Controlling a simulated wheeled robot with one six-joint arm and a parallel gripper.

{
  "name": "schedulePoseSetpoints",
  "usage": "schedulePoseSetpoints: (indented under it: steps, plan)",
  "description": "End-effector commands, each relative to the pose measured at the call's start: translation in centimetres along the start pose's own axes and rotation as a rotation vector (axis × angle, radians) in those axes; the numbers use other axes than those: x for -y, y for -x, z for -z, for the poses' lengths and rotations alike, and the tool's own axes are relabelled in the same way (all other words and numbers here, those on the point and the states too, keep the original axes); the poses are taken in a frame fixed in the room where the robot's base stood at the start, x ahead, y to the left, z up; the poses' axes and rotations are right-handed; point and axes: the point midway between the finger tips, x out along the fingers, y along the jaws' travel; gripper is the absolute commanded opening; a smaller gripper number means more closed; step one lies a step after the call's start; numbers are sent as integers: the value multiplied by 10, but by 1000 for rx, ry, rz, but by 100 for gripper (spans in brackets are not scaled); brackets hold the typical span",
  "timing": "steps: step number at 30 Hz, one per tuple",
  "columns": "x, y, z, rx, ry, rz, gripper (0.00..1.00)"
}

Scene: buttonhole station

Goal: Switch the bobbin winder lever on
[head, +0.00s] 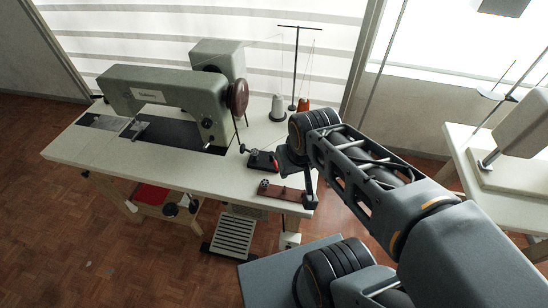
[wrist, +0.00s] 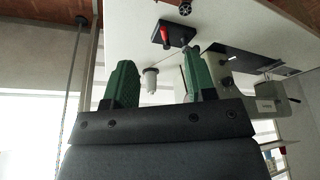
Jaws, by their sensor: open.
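The bobbin winder, a small black plate (head: 262,160) with a red lever, sits on the right part of the sewing table, right of the machine. In the wrist view, which looks upside down, the winder plate (wrist: 179,38) and its red lever (wrist: 165,34) show beyond my fingertips, nearer the right finger. My gripper (wrist: 158,57) has two green fingers spread apart with nothing between them touching. In the head view my wrist hangs just right of the winder and hides the fingertips. The lever's exact setting is too small to tell.
The grey sewing machine (head: 170,98) with its brown handwheel (head: 238,96) stands left of the winder. A white thread cone (head: 278,107) and an orange one (head: 303,104) stand behind, by a thread stand (head: 295,65). A brown strip (head: 281,191) lies at the table's front right.

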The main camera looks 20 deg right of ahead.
Motion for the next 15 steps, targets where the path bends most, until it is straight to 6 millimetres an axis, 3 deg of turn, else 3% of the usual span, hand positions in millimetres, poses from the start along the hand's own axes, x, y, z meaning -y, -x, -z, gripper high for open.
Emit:
schedulePoseSetpoints:
  steps: [7,15]
  plan:
    - [-24,-18,-1,98,-88,-23,27]
    - [-69,-57,28,307,-417,31,1]
